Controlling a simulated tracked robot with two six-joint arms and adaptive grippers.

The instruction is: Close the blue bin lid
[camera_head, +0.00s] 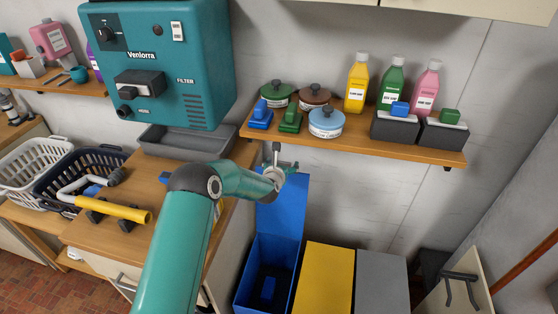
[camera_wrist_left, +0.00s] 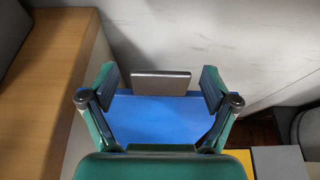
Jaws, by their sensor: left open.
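The blue bin (camera_head: 240,285) stands on the floor below the shelf, and its inside shows with a small blue object in it. Its blue lid (camera_head: 280,212) stands open and upright near the wall; it also shows in the left wrist view (camera_wrist_left: 160,118). My left gripper (camera_head: 284,170) is at the lid's upper edge. In the left wrist view my left gripper (camera_wrist_left: 158,82) is open, with a grey plate (camera_wrist_left: 160,83) at the lid's edge between its fingers. I cannot tell whether it touches. My right gripper is not in view.
A yellow bin (camera_head: 325,278) and a grey bin (camera_head: 381,282) stand closed to the right of the blue bin. A wooden shelf (camera_head: 350,138) with pots and bottles is above the lid. A wooden counter (camera_head: 135,225) lies to the left.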

